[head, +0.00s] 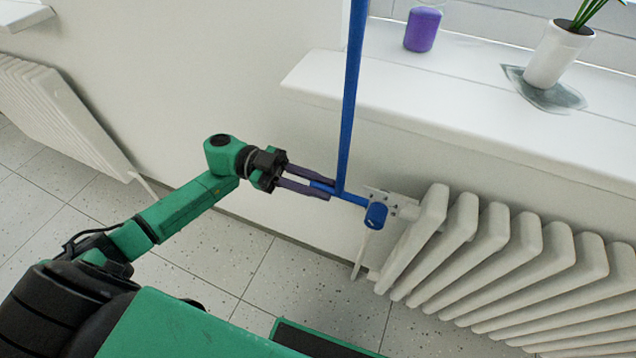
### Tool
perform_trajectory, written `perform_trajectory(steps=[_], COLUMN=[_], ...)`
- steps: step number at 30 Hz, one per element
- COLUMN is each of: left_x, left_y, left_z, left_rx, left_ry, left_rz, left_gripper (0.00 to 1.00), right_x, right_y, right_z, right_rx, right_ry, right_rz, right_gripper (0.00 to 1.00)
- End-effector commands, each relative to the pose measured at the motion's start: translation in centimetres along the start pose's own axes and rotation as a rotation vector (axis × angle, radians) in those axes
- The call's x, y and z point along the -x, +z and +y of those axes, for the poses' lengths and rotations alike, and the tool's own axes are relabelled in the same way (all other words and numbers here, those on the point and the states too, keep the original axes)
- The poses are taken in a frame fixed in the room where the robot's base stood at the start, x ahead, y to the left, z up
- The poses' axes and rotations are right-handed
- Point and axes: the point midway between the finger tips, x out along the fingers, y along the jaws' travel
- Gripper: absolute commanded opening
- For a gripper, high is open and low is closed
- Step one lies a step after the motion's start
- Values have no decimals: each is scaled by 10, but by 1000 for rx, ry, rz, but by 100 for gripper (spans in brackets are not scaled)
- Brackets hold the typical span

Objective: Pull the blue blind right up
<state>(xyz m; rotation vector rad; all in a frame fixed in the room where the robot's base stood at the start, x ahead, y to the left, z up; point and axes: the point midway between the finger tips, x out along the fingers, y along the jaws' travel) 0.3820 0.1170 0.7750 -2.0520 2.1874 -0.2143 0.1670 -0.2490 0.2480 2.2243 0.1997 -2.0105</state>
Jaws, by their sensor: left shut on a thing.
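My left gripper (326,190) is shut on the left end of this blue bar, left of the strip. The upper part of the blind is out of the picture. My right gripper is not in view.
A white radiator (520,270) stands right of the blue bar, under a white windowsill (430,85). Another radiator (65,115) is at the left. Tiled floor (230,255) lies below.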

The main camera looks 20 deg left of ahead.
Motion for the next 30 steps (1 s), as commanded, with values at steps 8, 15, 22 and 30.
perform_trajectory(steps=[8, 15, 22, 30], left_x=[0, 0, 0, 0], left_y=[0, -32, -87, -95], left_z=[0, -7, -18, -19], left_rx=[1, -2, -1, 0], left_ry=[1, 1, 0, 0], left_rz=[-1, 0, 1, 3], left_gripper=[0, 0, 0, 0], right_x=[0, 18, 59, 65], right_y=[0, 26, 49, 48], right_z=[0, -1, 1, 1], right_rx=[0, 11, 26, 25], right_ry=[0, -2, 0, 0], right_rz=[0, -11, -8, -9], right_gripper=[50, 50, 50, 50])
